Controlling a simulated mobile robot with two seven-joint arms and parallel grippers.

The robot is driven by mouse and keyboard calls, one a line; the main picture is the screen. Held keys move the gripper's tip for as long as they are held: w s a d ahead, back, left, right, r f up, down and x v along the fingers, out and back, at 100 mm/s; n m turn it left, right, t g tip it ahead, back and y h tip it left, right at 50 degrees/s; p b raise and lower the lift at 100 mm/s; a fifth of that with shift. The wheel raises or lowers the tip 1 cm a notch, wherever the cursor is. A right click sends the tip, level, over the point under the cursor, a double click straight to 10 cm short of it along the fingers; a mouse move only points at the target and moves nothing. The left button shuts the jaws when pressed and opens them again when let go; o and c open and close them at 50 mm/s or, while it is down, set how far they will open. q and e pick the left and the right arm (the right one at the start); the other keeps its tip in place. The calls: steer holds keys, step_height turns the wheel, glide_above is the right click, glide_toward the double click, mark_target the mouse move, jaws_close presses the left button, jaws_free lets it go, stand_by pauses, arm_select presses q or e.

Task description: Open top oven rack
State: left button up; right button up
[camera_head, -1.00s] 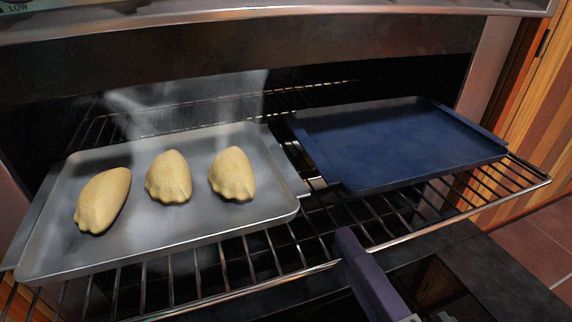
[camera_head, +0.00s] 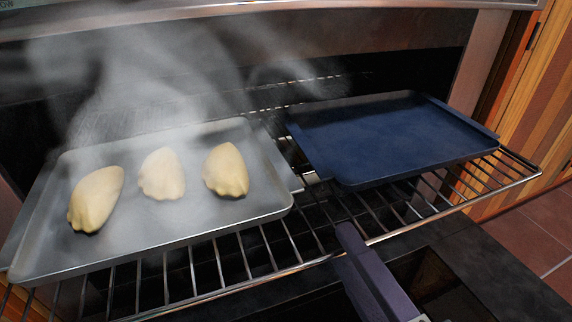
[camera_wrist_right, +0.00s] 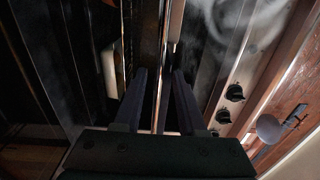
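The metal oven rack (camera_head: 300,268) sticks out of the open oven, with its front bar in clear view. A grey tray (camera_head: 240,208) with three pale pastries (camera_head: 162,174) stands on its left part. A dark blue tray (camera_head: 400,140) stands on its right part and is empty. My right gripper (camera_head: 346,232) is at the middle of the front bar. In the right wrist view its two fingers (camera_wrist_right: 160,75) are apart, with a thin rack edge between them; firm contact is not visible. My left gripper is not in view.
Whitish steam (camera_head: 130,80) hangs over the grey tray. The dark oven door surface (camera_head: 470,250) lies below the rack. Oven knobs (camera_wrist_right: 235,92) show in the right wrist view. A striped wooden panel (camera_head: 530,110) and tiled floor (camera_head: 530,230) are at the right.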

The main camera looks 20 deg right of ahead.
steer(key=s+p, duration=0.1)
steer(key=s, duration=0.7)
steer(key=shift+s+d, duration=0.15)
steer(key=shift+s, duration=0.25)
